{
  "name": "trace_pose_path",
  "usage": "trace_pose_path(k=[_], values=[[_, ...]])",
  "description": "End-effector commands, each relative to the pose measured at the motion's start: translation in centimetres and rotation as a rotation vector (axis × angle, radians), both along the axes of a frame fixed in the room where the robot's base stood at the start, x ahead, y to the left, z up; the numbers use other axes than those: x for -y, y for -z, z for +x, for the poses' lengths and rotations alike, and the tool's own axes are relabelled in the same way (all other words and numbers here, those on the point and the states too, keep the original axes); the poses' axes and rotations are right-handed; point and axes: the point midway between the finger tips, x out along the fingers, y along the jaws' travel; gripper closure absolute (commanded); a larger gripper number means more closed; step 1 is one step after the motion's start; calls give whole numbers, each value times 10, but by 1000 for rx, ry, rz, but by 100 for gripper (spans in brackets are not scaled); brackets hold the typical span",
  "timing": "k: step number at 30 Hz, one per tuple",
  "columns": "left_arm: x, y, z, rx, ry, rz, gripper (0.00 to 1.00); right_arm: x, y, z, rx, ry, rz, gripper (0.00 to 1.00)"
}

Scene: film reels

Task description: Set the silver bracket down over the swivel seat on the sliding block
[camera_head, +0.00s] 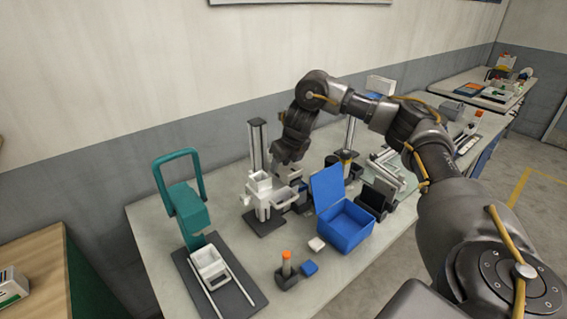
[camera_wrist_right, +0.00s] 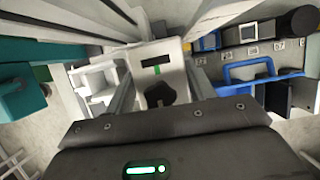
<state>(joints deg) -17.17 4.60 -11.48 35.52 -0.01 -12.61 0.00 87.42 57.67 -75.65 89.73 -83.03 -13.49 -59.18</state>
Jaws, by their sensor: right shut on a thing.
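My right gripper (camera_head: 287,172) reaches down beside the upright stand at the back of the table. In the right wrist view its fingers (camera_wrist_right: 160,92) are shut on a pale silver piece (camera_wrist_right: 172,53), which looks like the silver bracket. A dark knob-like part shows between the fingers; I cannot tell if it is the swivel seat. The stand (camera_head: 251,148) carries white parts (camera_head: 260,185), likely the sliding block, low on its posts. In the head view the gripper hides most of the held piece, and I cannot tell whether it touches the block. My left gripper is not in view.
A teal press-like device (camera_head: 187,210) with a white tray (camera_head: 208,262) stands at the left. A blue open-lidded box (camera_head: 345,228) sits right of the stand.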

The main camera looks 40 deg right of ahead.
Motion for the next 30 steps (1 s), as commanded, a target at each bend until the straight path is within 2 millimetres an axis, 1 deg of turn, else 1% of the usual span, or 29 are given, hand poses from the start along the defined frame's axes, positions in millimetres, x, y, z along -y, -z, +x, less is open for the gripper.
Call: trace_pose_path(k=[19,27,28,30], values=[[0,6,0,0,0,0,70,-1,14,-2,-11,-3,0,77],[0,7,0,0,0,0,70,-2,16,-3,-16,-4,1,77],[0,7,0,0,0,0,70,-2,16,-3,-16,-4,1,42],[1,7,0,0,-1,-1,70,-2,16,-3,-16,-4,0,33]])
